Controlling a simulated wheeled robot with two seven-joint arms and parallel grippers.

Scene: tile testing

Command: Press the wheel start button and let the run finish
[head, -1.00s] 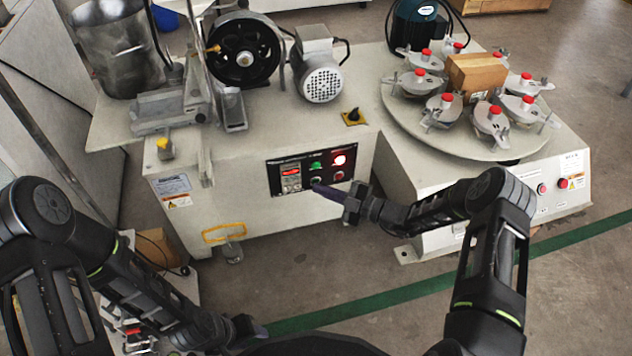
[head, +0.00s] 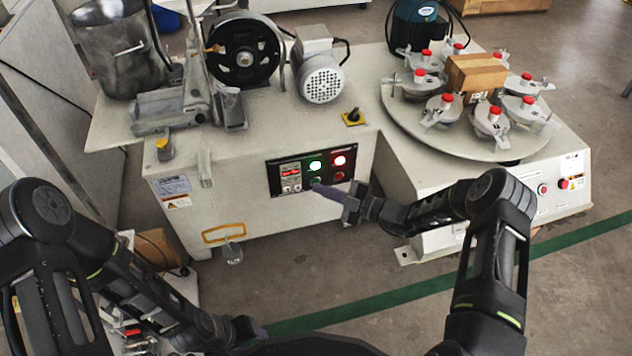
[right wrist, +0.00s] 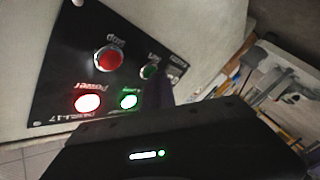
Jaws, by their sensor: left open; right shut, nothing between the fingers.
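The control panel (head: 300,187) is on the front of the beige wheel machine (head: 240,200). Its upper green lamp (head: 315,165) and red lamp (head: 340,160) are lit, and a small red display (head: 290,172) glows. Below the lamps are a green button (head: 316,181) and a red stop button (head: 338,176); the right wrist view also shows the stop button (right wrist: 107,58) and green button (right wrist: 150,71). My right gripper (head: 318,188) is shut and empty, fingertips at the green button; contact is unclear. My left gripper (head: 258,331) is low, away from the machine, its fingers barely visible.
A black wheel (head: 243,55) and a motor (head: 320,75) stand on top of the machine. To the right is a round table (head: 450,140) with several red-capped clamps and a cardboard box (head: 475,72). Open floor (head: 370,290) lies in front.

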